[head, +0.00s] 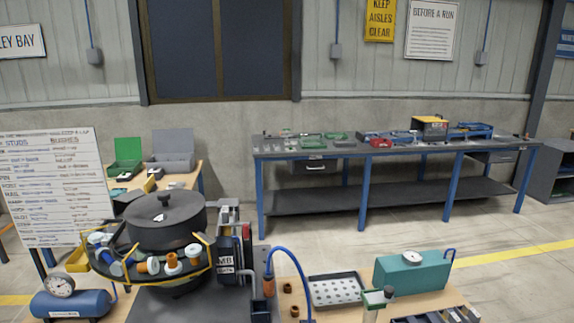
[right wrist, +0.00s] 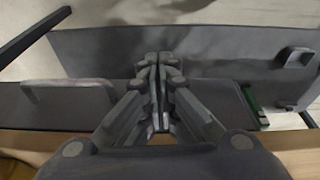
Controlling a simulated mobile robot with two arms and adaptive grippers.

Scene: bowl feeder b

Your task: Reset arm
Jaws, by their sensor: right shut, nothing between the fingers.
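My right gripper (right wrist: 157,75) shows in the right wrist view with its two fingers together and nothing between them. It is over or in front of a dark grey flat surface (right wrist: 210,50); I cannot tell whether it touches it. Neither gripper shows in the head view. My left gripper is out of view.
A black bowl feeder (head: 166,222) with several orange and white parts around it stands on the near bench. A perforated tray (head: 336,291), a teal box with a gauge (head: 411,271) and a blue tank (head: 72,303) stand near it. A long workbench (head: 300,151) is behind, with open floor between.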

